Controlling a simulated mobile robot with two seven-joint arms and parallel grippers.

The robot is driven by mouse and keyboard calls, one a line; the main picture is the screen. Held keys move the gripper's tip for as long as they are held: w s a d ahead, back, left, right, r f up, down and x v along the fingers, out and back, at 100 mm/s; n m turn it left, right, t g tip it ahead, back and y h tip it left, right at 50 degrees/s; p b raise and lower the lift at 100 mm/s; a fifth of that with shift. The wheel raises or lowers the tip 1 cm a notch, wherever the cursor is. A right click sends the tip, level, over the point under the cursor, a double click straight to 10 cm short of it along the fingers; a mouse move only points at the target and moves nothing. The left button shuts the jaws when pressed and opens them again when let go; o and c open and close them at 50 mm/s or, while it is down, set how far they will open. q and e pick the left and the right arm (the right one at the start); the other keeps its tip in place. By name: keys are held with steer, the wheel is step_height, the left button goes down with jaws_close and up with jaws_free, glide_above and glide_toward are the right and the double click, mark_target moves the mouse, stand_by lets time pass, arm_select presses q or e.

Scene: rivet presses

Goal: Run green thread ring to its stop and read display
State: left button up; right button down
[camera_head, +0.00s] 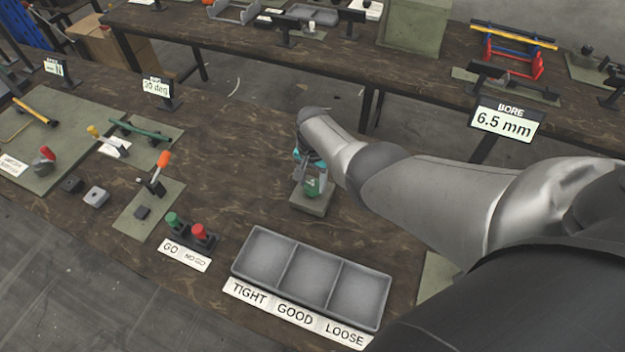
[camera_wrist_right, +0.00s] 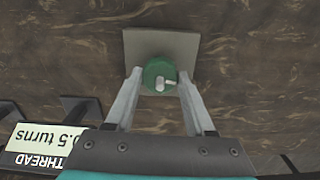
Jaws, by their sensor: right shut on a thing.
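The green thread ring (camera_head: 313,187) sits on a small grey-green base block (camera_head: 312,204) on the bench, below my right gripper (camera_head: 308,168). In the right wrist view the ring (camera_wrist_right: 157,71) is round, with a pale stub and small handle on top, over the square block (camera_wrist_right: 140,43). My right gripper's fingers (camera_wrist_right: 158,80) are closed on its two sides. The thread display (camera_wrist_right: 48,142) stands at the lower left of that view, upside down. My left gripper is out of view.
A three-part tray (camera_head: 283,262) labelled TIGHT, GOOD, LOOSE lies in front. Green and red GO/NO GO gauges (camera_head: 190,231) stand left of it. An orange-handled clamp (camera_head: 157,178) is further left. A bore display (camera_head: 505,120) reads 6.5 mm.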

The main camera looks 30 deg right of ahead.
steer(key=shift+m, duration=0.6)
steer(key=shift+c, duration=1.3)
jaws_free()
steer(key=shift+r, duration=0.1)
step_height(320, 180, up, 8)
steer(key=p, duration=0.5)
steer(key=shift+p, duration=0.3)
step_height(320, 180, up, 7)
glide_above(313, 184)
steer(key=shift+a, duration=0.1)
